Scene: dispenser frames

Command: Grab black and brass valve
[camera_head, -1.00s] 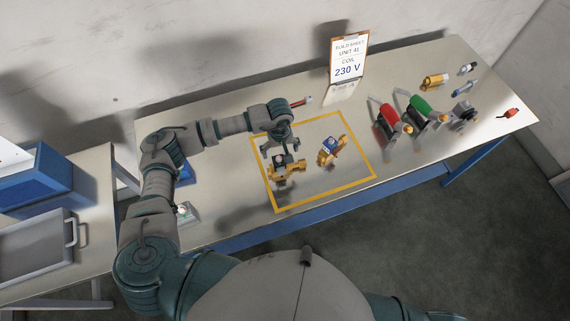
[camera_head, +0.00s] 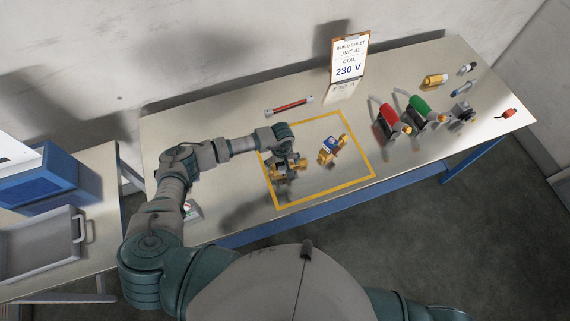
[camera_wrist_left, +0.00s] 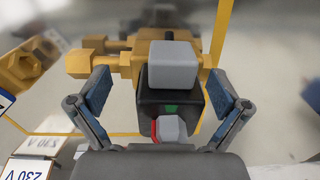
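The black and brass valve (camera_head: 280,174) lies inside the yellow outline on the table, partly hidden under my left gripper (camera_head: 284,163) in the head view. In the left wrist view its brass body (camera_wrist_left: 150,50) and black block (camera_wrist_left: 168,100) with a grey cap are close up. My left gripper (camera_wrist_left: 158,98) has its two fingers apart, one on each side of the black block. A gap shows on the left side; the right finger is closer to the block. My right gripper is out of view.
A blue and brass valve (camera_head: 332,149) lies just right in the yellow outline (camera_head: 372,165). A red-and-black rod (camera_head: 290,105) lies behind. Red (camera_head: 390,116) and green (camera_head: 421,106) tools stand right. A sign (camera_head: 348,62) reading 230 V stands at the back.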

